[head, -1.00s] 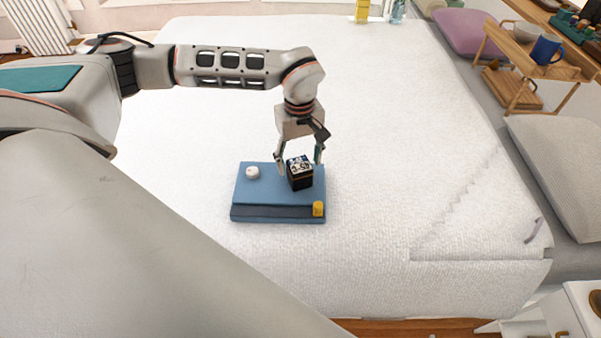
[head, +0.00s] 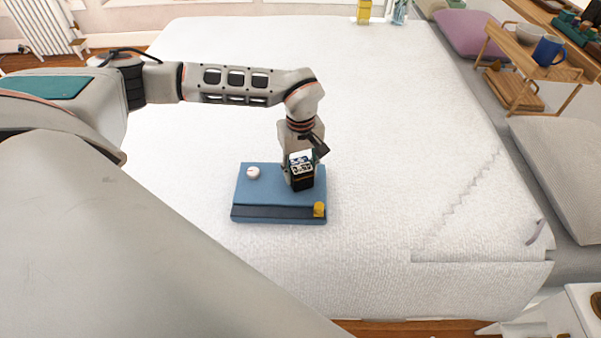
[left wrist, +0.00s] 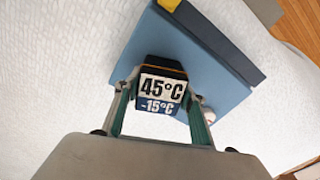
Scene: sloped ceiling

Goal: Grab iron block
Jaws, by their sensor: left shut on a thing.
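The block is dark, with a black and white printed label (head: 302,174), and stands on a blue box-like base (head: 262,190) on the white bed. In the left wrist view the block (left wrist: 161,88) reads "45°C" and "-15°C". My left gripper (head: 301,180) comes down from above and is shut on this block, one finger on each side. The left wrist view shows the two fingers (left wrist: 160,100) against its sides. I cannot tell whether the block is lifted off the base. My right gripper is not in view.
A wooden stand with a blue mug (head: 548,50) is at the right.

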